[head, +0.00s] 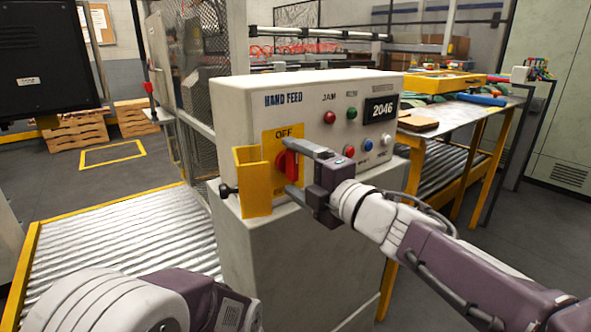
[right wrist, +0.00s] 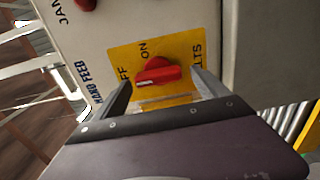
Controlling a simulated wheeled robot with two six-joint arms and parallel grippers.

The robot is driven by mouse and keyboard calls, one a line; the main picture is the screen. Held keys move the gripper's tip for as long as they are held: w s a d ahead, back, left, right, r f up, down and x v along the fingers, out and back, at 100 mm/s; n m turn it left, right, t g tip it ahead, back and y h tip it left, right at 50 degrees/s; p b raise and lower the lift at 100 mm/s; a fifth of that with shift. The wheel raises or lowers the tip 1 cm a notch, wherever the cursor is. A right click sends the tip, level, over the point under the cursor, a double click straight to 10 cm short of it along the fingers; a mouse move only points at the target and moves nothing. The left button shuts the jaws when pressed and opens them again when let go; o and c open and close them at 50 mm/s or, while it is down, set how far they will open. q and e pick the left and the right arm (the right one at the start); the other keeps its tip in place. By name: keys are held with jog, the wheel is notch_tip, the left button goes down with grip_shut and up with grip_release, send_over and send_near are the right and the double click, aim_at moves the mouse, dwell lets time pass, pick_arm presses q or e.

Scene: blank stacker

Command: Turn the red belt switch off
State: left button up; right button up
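The red belt switch (head: 281,162) sits on a yellow plate on the front of a grey control box (head: 240,112). "OFF" reads at the plate's top in the head view. In the right wrist view the red switch (right wrist: 157,75) shows with "ON" beside it and "OFF" partly hidden by a finger. My right gripper (head: 289,167) is at the switch with its fingers apart, one above and one below it in the head view. In the right wrist view the gripper (right wrist: 163,82) has the handle between its fingertips; contact is unclear. My left gripper is out of view.
A yellow guard (head: 253,183) stands out just left of the switch. Red, green and blue buttons (head: 350,151) and a "2046" display (head: 381,109) are to the right. A roller conveyor (head: 120,235) lies left, and a cluttered workbench (head: 455,112) stands behind right.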

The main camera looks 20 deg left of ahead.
jog(key=p+v, duration=0.1)
jog(key=v, duration=0.8)
jog(key=shift+d, duration=0.1)
